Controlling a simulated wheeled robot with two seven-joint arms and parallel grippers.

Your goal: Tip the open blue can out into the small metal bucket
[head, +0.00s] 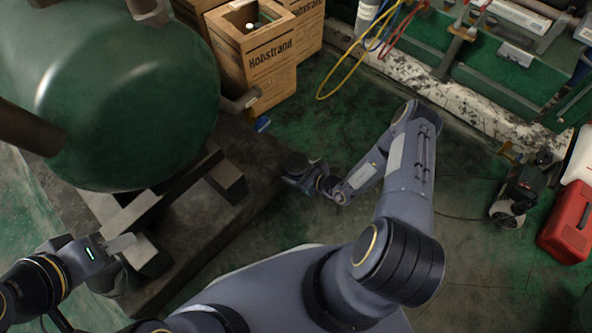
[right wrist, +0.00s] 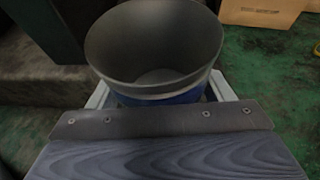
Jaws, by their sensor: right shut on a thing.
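The open blue can (right wrist: 165,99) is between the fingers of my right gripper (right wrist: 160,95), which is shut on it. In the right wrist view I look into its dark grey, seemingly empty inside; its blue outer wall shows below the near rim. In the head view the can (head: 296,162) is small and dark at the end of my right arm, beside the pallet, with my right gripper (head: 306,178) partly hidden around it. My left gripper (head: 122,243) is at the lower left by the tank's supports, apart from the can; its jaw opening is unclear. I cannot make out the small metal bucket.
Cardboard boxes (head: 270,65) stand behind, one open. A small blue thing (head: 263,124) lies near them. A yellow hose (head: 345,75) hangs at the back. A red case (head: 568,225) is at right. Green floor between is mostly clear.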

